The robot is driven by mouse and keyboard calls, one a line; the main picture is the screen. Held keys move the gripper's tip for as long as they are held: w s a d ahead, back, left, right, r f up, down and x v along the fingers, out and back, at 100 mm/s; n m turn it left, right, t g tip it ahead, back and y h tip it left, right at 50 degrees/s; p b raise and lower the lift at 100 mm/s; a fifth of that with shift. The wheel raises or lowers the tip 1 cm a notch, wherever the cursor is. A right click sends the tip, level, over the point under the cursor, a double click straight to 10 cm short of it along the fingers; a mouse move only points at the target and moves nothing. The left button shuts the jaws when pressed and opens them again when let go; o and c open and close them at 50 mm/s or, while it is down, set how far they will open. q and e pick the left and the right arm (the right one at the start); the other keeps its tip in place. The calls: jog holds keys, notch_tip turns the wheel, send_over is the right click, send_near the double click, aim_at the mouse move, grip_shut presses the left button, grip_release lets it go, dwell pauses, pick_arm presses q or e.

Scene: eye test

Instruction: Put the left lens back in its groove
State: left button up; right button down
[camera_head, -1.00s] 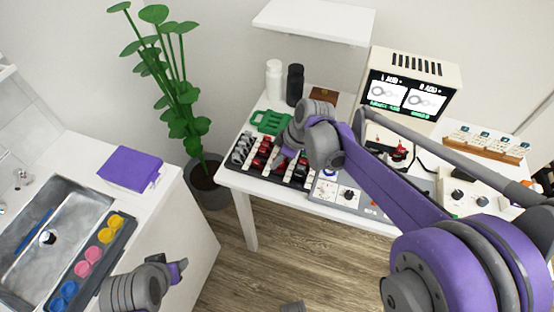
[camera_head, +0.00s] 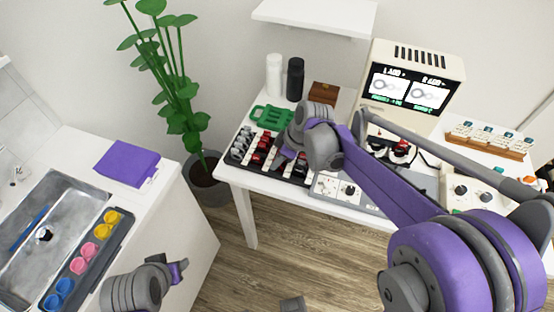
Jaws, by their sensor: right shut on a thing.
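A black lens tray (camera_head: 237,156) lies at the left front of the white table (camera_head: 240,182). It holds several grey lenses (camera_head: 241,146) and red lenses (camera_head: 259,157) in rows. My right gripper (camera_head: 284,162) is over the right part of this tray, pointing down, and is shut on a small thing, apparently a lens. Its own wrist and fingers hide most of that thing and the grooves below, so I cannot tell whether it touches the tray. My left gripper (camera_head: 181,271) is low at the picture's bottom left, away from the table; its jaw gap is not clear.
A green rack (camera_head: 270,116), white bottle (camera_head: 274,78), black bottle (camera_head: 295,80) and brown box (camera_head: 323,94) stand behind the tray. A grey control panel (camera_head: 328,187) lies right of it. A monitor (camera_head: 412,85) stands behind right. A plant (camera_head: 180,100) stands left.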

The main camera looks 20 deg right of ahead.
jog(key=shift+f, duration=0.1)
jog(key=c, duration=0.9)
grip_release()
jog(key=p+v, duration=0.1)
jog(key=v, duration=0.9)
jog(key=shift+s+d+r, duration=0.15)
jog(key=shift+r, duration=0.2)
jog(key=s+f+m+t+h+p, duration=0.1)
jog(key=s+m, duration=0.2)
jog(key=s, duration=0.3)
jog(key=s+d+f+m+t+h+p, duration=0.1)
jog(key=s+m+p, duration=0.1)
jog(key=s+m, duration=0.2)
jog(key=s+f+m+t+h+p, duration=0.1)
jog(key=s+m, duration=0.3)
jog(key=s, duration=0.4)
jog(key=shift+s+d+f+h+p, duration=0.15)
jog(key=shift+d+f+h+p, duration=0.05)
jog(key=shift+f+h+p, duration=0.15)
